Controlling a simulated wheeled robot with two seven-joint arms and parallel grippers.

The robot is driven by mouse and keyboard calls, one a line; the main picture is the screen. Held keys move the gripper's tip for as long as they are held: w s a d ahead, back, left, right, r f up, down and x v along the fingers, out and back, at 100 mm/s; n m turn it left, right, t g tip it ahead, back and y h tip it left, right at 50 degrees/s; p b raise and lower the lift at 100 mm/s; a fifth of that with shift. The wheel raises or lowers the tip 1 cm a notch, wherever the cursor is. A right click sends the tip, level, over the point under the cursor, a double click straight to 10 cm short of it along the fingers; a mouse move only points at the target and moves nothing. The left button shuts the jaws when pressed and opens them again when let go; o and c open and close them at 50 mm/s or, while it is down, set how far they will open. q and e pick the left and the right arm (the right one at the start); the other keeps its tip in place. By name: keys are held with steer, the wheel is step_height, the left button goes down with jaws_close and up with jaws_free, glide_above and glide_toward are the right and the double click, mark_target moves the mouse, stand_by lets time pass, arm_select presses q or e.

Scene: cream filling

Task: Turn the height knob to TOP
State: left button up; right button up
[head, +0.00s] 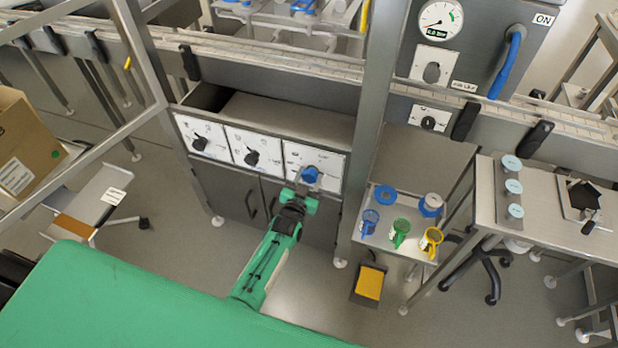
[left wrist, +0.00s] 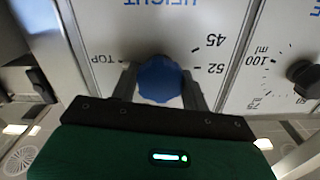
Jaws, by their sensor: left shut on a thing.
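The blue height knob (head: 310,174) sits on the rightmost of three white dial panels on the machine's front. In the left wrist view the knob (left wrist: 160,80) is between the two fingers of my left gripper (left wrist: 160,92), which is shut on it. The panel is marked HEIGHT, with TOP at the left and 45 and 52 at the right of the knob. The knob's pointer is hidden, so its setting cannot be read. In the head view my left gripper (head: 305,186) reaches up to the knob. My right gripper does not show.
Two black knobs (head: 252,158) (head: 200,142) sit on the panels to the left. A small stand with blue, green (head: 400,232) and yellow (head: 431,240) jugs is right of the machine post. A cardboard box (head: 25,145) is at far left. Floor is clear around my left arm.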

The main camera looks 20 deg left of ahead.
arm_select(q)
steer(key=shift+f, duration=0.1)
steer(key=o, duration=1)
steer(key=shift+c, duration=0.2)
steer(key=shift+o, duration=0.2)
steer(key=shift+s, duration=0.3)
steer(key=s, duration=1.3)
steer(key=shift+s+a+b, duration=0.15)
steer(key=shift+a+b, duration=0.05)
steer(key=shift+b, duration=0.2)
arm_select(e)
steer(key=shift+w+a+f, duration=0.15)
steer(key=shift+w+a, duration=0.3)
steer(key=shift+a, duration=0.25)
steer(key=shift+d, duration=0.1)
